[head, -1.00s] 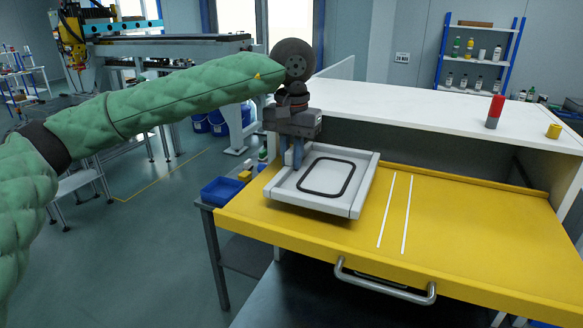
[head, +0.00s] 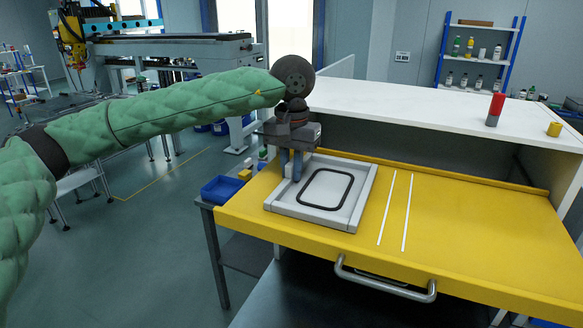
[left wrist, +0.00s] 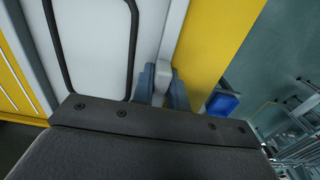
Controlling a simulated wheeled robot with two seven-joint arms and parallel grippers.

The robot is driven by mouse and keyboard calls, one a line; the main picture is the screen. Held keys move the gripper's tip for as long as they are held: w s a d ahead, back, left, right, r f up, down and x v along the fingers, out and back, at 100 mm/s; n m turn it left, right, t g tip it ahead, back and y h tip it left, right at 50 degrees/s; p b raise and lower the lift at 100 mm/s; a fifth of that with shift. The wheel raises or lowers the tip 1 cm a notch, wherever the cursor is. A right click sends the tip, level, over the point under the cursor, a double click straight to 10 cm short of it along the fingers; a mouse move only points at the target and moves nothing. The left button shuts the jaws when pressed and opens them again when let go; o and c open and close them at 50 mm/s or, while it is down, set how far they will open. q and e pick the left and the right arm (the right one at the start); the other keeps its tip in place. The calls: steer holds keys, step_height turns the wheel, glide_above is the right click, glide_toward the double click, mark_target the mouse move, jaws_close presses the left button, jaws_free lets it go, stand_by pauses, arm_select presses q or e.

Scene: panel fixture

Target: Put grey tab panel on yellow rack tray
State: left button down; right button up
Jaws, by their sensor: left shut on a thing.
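The grey tab panel (head: 349,215) is a pale grey slab with raised side rims and a black rounded outline. It lies about flat over the left part of the yellow rack tray (head: 470,230), and looks in contact with it. My left gripper (head: 291,170) is at the panel's far left edge, fingers pointing down. In the left wrist view, its blue-grey fingers (left wrist: 162,85) are shut on a light grey tab of the panel (left wrist: 105,45). Part of the tab is hidden by the fingers. My right gripper is out of view.
Two white lines (head: 394,210) run across the tray right of the panel; the tray beyond is clear. A blue bin (head: 222,189) stands left. A metal handle (head: 385,284) is in front.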

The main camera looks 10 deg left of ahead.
arm_select(q)
steer(key=c, duration=1.4)
jaws_free()
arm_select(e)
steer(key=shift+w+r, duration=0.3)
arm_select(q)
steer(key=shift+r, duration=0.1)
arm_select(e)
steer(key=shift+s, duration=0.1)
